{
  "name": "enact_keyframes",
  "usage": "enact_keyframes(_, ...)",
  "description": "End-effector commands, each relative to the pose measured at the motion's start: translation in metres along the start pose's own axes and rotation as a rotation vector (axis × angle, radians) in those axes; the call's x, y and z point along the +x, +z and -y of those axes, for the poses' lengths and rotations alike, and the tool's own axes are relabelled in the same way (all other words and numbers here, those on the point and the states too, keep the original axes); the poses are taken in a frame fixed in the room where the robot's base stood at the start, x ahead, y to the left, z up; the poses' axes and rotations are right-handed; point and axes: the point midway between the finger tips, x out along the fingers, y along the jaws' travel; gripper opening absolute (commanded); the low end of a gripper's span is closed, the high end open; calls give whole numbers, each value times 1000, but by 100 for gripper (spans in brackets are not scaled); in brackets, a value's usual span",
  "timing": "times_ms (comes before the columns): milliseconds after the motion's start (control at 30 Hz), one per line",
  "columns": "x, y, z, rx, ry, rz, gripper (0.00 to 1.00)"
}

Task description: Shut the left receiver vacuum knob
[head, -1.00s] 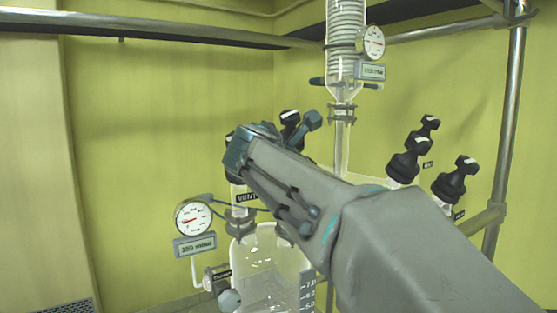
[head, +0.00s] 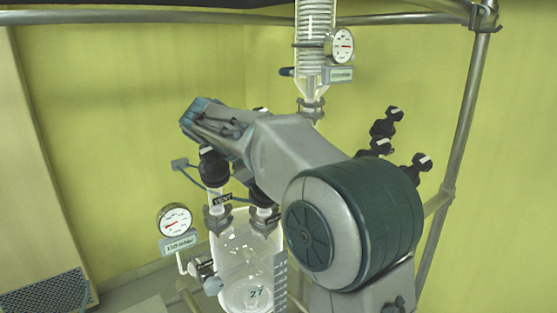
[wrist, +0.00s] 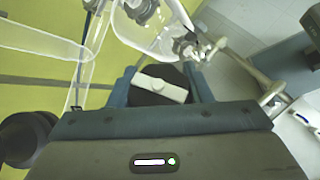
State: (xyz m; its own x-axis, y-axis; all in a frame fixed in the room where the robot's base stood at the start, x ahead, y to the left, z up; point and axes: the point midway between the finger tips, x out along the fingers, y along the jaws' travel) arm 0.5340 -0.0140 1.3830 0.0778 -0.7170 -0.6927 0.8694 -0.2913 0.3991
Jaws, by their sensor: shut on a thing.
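My gripper (wrist: 158,80) is shut on a black knob (wrist: 160,88) with a white bar across its top, held between the two blue fingers in the wrist view. No label on this knob can be read there. A black knob (head: 213,168) above a VENT label stands just below the gripper. Another black knob (head: 262,196) is partly behind my arm.
A round gauge (head: 174,220) and a small side valve (head: 205,270) are left of the receiver. A coil condenser (head: 315,45) hangs behind my arm. Several black knobs (head: 384,123) stand at right, near a metal post (head: 468,110). Another black knob (wrist: 25,135) is left of my gripper.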

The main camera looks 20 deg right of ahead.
Motion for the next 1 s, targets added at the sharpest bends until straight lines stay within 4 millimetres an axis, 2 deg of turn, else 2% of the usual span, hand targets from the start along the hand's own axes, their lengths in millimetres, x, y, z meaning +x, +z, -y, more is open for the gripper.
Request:
enact_keyframes(400, -1, -1, 4, 179, -305, -2, 22)
enact_keyframes(1000, -2, -2, 8, 303, -523, 1, 22)
